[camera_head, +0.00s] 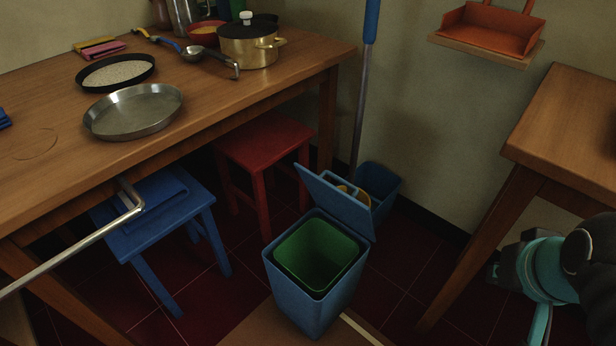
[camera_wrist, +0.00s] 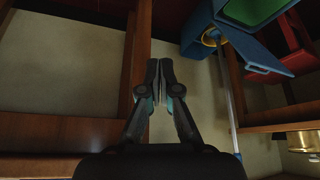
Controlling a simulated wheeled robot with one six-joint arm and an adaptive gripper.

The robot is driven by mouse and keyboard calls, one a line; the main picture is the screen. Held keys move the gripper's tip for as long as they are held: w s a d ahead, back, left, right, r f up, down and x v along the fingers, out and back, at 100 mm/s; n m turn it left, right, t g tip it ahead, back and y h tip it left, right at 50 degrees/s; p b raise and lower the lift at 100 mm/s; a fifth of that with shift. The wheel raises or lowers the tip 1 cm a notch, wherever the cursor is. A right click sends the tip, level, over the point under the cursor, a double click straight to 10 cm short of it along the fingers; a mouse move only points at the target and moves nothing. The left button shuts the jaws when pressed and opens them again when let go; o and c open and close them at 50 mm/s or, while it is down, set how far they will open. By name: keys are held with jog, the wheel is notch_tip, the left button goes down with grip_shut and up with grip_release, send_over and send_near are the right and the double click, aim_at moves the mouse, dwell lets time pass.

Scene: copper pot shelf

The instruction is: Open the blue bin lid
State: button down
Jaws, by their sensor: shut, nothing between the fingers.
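The bin's top is open and shows a green inner bucket (camera_head: 318,256). In the wrist view the blue bin (camera_wrist: 200,36) is at the upper right, partly cut off by the frame edge. My gripper (camera_wrist: 160,68) is shut and empty in the wrist view, apart from the bin and to its left. The head view shows my arm at the lower right, but not the fingertips.
A blue mop bucket (camera_head: 384,186) stands behind the bin. A red stool (camera_head: 262,142) and a blue stool (camera_head: 160,238) stand at the left, by the long table (camera_head: 50,100) with pans. Another wooden table (camera_head: 570,125) is at the right. Some floor shows between the bin and that table.

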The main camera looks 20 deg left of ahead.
jog(key=w+a+r+n+g+b, duration=0.2)
jog(key=w+a+r+n, duration=0.1)
jog(key=w+a+n, duration=0.45)
jog(key=n+g+b, duration=0.3)
jog(key=n, duration=2.1)
send_near(345, 182)
jog(key=f, duration=0.2)
jog(key=s+f, duration=0.1)
jog(key=f, duration=0.2)
jog(key=f+b, duration=0.1)
jog(key=f, duration=0.2)
jog(key=shift+s+d, duration=0.3)
jog(key=shift+s, duration=0.1)
jog(key=shift+r, duration=0.1)
